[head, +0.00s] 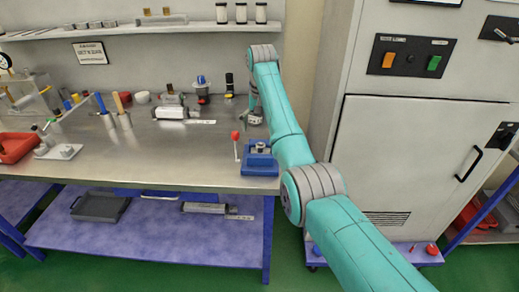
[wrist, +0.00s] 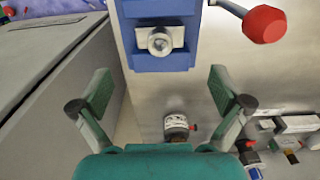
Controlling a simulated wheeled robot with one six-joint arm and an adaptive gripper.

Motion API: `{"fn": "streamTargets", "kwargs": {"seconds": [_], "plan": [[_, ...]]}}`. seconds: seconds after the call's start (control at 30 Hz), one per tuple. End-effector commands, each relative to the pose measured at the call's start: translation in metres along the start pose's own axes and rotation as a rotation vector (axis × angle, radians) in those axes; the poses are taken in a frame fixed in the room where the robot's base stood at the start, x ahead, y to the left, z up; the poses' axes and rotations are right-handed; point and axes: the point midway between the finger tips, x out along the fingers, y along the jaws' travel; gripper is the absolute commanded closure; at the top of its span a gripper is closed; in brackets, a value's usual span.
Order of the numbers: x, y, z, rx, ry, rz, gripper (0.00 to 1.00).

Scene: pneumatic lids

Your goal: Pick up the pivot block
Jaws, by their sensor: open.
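A small grey metal block with a round boss, which looks like the pivot block (wrist: 160,39), sits on a blue fixture (wrist: 160,63) at the top of the wrist view. In the head view the block (head: 260,147) sits on the blue fixture (head: 260,166) at the bench's front right edge. My gripper (wrist: 160,85) is open, its two green fingers wide apart with nothing held between them. The block lies beyond the fingertips in the wrist view. In the head view my gripper (head: 255,115) is behind the fixture, partly hidden by my arm.
A red-knobbed lever (wrist: 264,24) stands beside the fixture. A labelled white cylinder (wrist: 176,123) shows between the finger bases. A grey cabinet (head: 405,150) stands right of the steel bench (head: 190,150). Bench space left of the lever is clear.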

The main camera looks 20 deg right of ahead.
Motion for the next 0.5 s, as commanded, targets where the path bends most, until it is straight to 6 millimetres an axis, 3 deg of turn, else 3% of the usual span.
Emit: {"fn": "streamTargets", "kwargs": {"seconds": [0.2, 0.5], "plan": [[0.031, -0.001, 0.005, 0.0, -0.001, 0.0, 0.0], [0.048, -0.003, 0.007, 0.0, 0.0, 0.0, 0.0]]}}
